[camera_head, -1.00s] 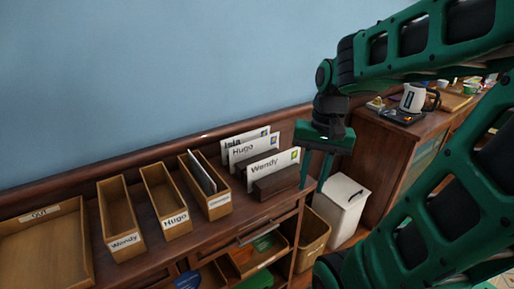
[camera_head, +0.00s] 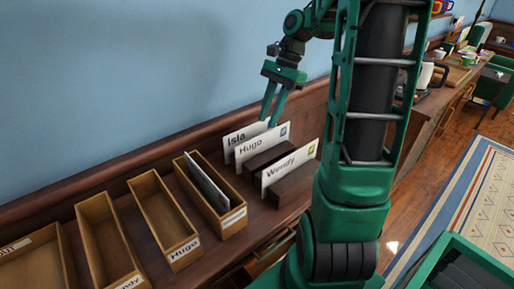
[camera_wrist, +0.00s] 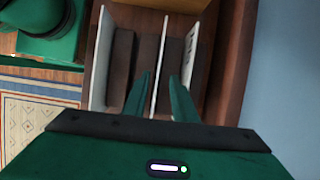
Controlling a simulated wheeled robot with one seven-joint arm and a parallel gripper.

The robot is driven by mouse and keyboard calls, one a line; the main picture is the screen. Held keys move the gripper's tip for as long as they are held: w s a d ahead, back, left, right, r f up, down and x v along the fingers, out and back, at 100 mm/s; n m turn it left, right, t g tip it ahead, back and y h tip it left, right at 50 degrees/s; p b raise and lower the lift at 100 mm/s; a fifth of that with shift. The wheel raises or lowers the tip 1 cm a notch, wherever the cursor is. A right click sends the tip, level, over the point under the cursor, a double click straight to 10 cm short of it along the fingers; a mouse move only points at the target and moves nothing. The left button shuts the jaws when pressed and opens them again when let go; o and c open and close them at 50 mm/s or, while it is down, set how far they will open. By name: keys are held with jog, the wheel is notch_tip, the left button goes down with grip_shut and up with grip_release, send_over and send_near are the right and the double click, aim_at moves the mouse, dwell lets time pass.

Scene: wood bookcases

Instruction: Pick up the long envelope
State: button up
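Three white envelopes stand on edge in dark wooden holders on the cabinet top: Isla (camera_head: 238,138) at the back, Hugo (camera_head: 252,147) in the middle and Wendy (camera_head: 290,168) in front. I cannot tell for sure which is the long one. My gripper (camera_head: 272,112) is above the Hugo envelope, pointing down. In the wrist view my gripper (camera_wrist: 160,88) is open. Its fingers are on either side of the middle envelope (camera_wrist: 160,60), with gaps visible. The Wendy envelope (camera_wrist: 101,60) is to the left and the Isla envelope (camera_wrist: 189,60) to the right.
Open wooden trays stand left of the envelopes, including the Hugo tray (camera_head: 160,215) and a tray holding dark-and-white envelopes (camera_head: 208,185). The blue wall (camera_head: 130,70) is close behind. A patterned rug (camera_head: 480,190) lies on the floor at the right.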

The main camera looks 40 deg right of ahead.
aim_at(264, 137)
jog(key=shift+s+a+f, duration=0.15)
jog(key=shift+f, duration=1.35)
jog(key=x, duration=0.4)
jog(key=shift+f, duration=0.4)
grip_shut()
